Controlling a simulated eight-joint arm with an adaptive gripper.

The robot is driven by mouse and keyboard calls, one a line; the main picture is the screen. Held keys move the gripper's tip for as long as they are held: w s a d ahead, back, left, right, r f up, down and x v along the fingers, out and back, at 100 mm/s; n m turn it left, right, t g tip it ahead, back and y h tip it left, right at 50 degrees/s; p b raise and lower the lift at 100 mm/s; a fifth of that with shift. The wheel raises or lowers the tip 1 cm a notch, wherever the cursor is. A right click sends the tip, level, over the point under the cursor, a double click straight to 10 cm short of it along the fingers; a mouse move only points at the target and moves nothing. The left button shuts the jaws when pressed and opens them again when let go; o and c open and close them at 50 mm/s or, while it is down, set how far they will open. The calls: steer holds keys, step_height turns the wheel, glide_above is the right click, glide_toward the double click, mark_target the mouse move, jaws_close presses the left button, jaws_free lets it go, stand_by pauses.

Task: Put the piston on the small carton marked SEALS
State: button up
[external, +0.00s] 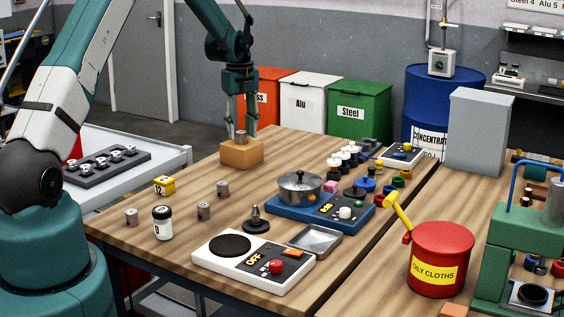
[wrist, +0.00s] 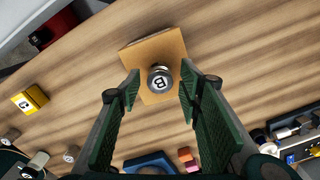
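A small brown carton (external: 240,153) stands near the back left edge of the table; no SEALS lettering is readable on it. A grey metal piston (external: 241,137) stands upright on the carton's top. In the wrist view the piston (wrist: 160,79) shows a letter B on its top face, and the carton (wrist: 158,52) lies beneath it. My gripper (external: 241,123) points down over the carton, a finger on either side of the piston. In the wrist view my gripper (wrist: 160,84) is open, with a visible gap between each finger and the piston.
Several grey cylinders, one of them here (external: 204,211), stand on the front left of the table by a yellow block (external: 164,185) and a white jar (external: 162,222). A pot (external: 300,187) on a blue stove and a white hotplate (external: 254,263) stand to the right.

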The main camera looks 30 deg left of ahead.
mark_target(241, 132)
step_height(241, 132, up, 11)
steer(key=shift+b, duration=0.35)
steer(key=shift+r, duration=0.1)
stand_by(0.6)
steer(key=s+d+r+n+t, duration=0.2)
steer(key=s+d+r+n, duration=0.4)
steer(key=s+r, duration=0.5)
steer(key=s+d+r+n+t, duration=0.1)
steer(key=s+d+r+n, duration=0.55)
steer(key=s, duration=0.75)
steer(key=s+d+n+t, duration=0.1)
steer(key=s+d+n, duration=0.1)
steer(key=s, duration=0.7)
steer(key=s+d+f+n+t, duration=0.1)
steer(key=s+d+n, duration=0.2)
steer(key=s, duration=0.6)
steer(key=s+d+f+n+t, duration=0.1)
steer(key=s+d+n+t, duration=0.1)
steer(key=s+n, duration=0.4)
steer(key=s+d, duration=0.1)
steer(key=s, duration=0.3)
